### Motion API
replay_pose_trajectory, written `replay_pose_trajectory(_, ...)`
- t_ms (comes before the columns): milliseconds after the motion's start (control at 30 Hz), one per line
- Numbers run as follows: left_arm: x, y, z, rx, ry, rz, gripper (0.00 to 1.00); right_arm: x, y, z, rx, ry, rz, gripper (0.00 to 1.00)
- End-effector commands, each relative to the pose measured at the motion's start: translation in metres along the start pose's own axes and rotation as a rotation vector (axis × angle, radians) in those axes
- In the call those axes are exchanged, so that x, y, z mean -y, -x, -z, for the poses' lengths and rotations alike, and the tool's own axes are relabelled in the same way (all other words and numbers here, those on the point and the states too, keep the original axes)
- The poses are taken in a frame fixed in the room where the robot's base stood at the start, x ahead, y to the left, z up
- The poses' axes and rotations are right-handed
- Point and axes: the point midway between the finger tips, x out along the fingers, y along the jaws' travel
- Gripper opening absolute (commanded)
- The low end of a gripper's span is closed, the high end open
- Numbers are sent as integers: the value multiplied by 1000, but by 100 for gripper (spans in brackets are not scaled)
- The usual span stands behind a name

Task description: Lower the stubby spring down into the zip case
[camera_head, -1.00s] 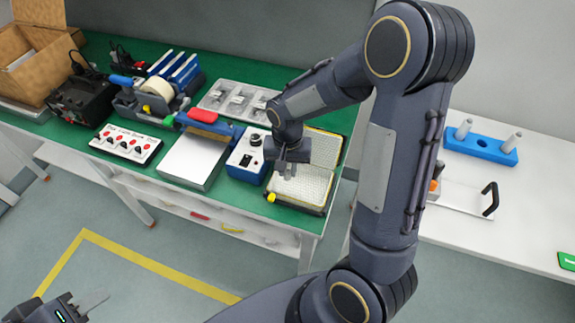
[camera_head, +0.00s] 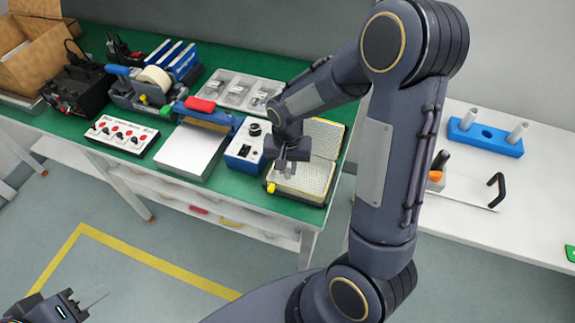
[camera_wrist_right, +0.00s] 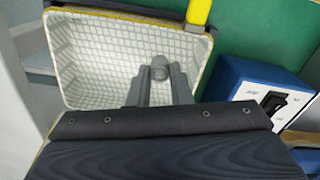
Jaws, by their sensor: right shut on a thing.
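The zip case (camera_head: 302,184) lies open on the green bench top, black outside with yellow edging and a pale grid lining. In the right wrist view its near half (camera_wrist_right: 105,62) shows an empty lining around the fingers. My right gripper (camera_head: 286,170) points down over this near half. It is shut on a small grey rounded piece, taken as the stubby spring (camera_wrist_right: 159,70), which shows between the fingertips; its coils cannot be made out. Whether it touches the lining is unclear. My left gripper (camera_head: 92,299) is at the bottom left, away from the bench; its finger gap is unclear.
A blue box with a switch (camera_head: 246,145) stands close left of the case, also in the wrist view (camera_wrist_right: 262,90). A white-plated sealer (camera_head: 190,150), a button panel (camera_head: 121,135) and a clear tray (camera_head: 232,91) are further left. A white table (camera_head: 470,215) stands right.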

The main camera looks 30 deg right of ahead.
Motion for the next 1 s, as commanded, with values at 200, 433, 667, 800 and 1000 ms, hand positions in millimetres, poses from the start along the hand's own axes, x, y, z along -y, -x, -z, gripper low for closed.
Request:
replay_pose_trajectory(200,1,-2,-1,0,0,0,36,0,-3,0,0,0,0,0)
replay_pose_trajectory(433,2,-4,-2,0,0,0,36,0,-6,0,0,0,0,22)
replay_pose_trajectory(667,2,-4,-2,0,0,0,36,0,-6,0,0,0,0,44)
replay_pose_trajectory(800,2,-4,-2,0,0,0,36,0,-6,0,0,0,0,44)
replay_pose_trajectory(1000,1,-3,-2,0,0,0,36,1,7,1,-3,0,2,44)
